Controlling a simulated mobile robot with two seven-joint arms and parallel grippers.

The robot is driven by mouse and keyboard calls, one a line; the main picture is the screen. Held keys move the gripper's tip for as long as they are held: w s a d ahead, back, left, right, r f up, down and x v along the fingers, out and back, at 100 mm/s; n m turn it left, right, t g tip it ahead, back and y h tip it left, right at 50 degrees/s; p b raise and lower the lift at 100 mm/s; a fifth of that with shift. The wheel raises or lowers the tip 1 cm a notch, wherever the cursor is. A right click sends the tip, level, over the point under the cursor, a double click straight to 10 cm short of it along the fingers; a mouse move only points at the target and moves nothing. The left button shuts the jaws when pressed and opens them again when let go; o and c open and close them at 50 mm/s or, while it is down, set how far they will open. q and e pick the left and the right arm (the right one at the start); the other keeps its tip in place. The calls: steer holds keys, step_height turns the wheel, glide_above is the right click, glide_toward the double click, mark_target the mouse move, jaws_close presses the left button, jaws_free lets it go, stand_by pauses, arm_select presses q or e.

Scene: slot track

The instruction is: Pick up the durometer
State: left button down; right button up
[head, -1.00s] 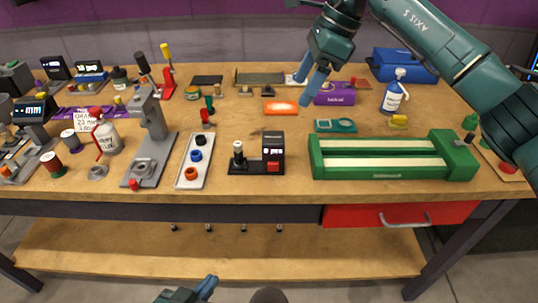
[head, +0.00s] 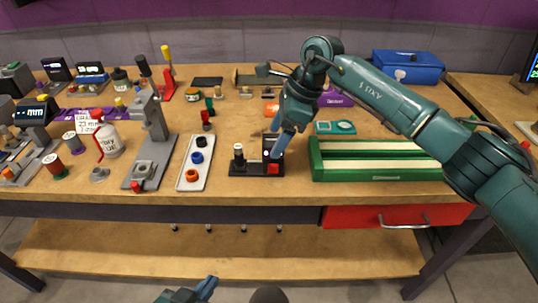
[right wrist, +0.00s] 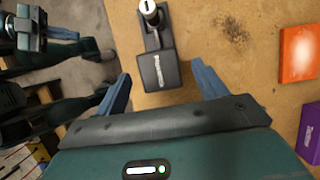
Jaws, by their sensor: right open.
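No readable label tells me which tool is the durometer. A black instrument (head: 240,168) with a display box, a red button and a short silver-topped post stands near the table's front edge. My right gripper (head: 275,146) points down over its box and partly hides it in the head view. In the right wrist view my right gripper (right wrist: 162,88) is open and empty, with the black box (right wrist: 160,72) showing between and beyond its fingertips. A teal gauge (head: 335,128) lies behind the green fixture. My left gripper (head: 205,288) shows only partly at the bottom of the head view; its jaw opening is unclear.
A white tray with coloured rings (head: 185,175) and a grey press stand (head: 150,160) are left of the black instrument. A green fixture (head: 375,172) is close on its right. An orange block (right wrist: 298,52) and a purple box (right wrist: 311,135) lie nearby.

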steer(key=shift+r, duration=0.1)
jaws_close()
stand_by(0.7)
